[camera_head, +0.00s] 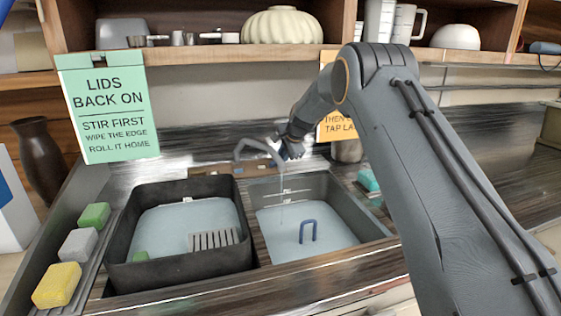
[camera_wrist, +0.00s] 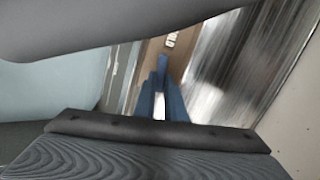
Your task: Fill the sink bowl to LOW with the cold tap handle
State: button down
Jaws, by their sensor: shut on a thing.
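The sink bowl (camera_head: 375,222) is the grey right-hand basin, with pale water (camera_head: 335,230) in it. A blue U-shaped piece (camera_head: 308,223) stands in it, and a small white mark (camera_head: 283,192) is on its back wall, too small to read. A grey curved tap spout (camera_head: 243,146) reaches over it, and a thin stream (camera_head: 282,205) falls from it into the bowl. My gripper (camera_head: 291,150) is at the tap behind the bowl. In the wrist view my gripper (camera_wrist: 160,85) is shut on the blue cold tap handle (camera_wrist: 163,63), mostly hidden by the fingers.
A dark basin (camera_head: 117,235) with pale water and a grate stands left. Green, grey and yellow sponges (camera_head: 57,285) lie on the left ledge. A green sign (camera_head: 108,105) hangs at left, and an orange sign (camera_head: 337,126) is partly hidden behind my arm. A shelf (camera_head: 210,55) runs above.

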jog(key=shift+m, duration=0.9)
jog(key=c, duration=1.8)
grip_release()
jog(key=shift+s, duration=0.1)
jog(key=shift+b+v, duration=1)
jog(key=shift+v, duration=2.85)
jog(key=shift+s, duration=0.1)
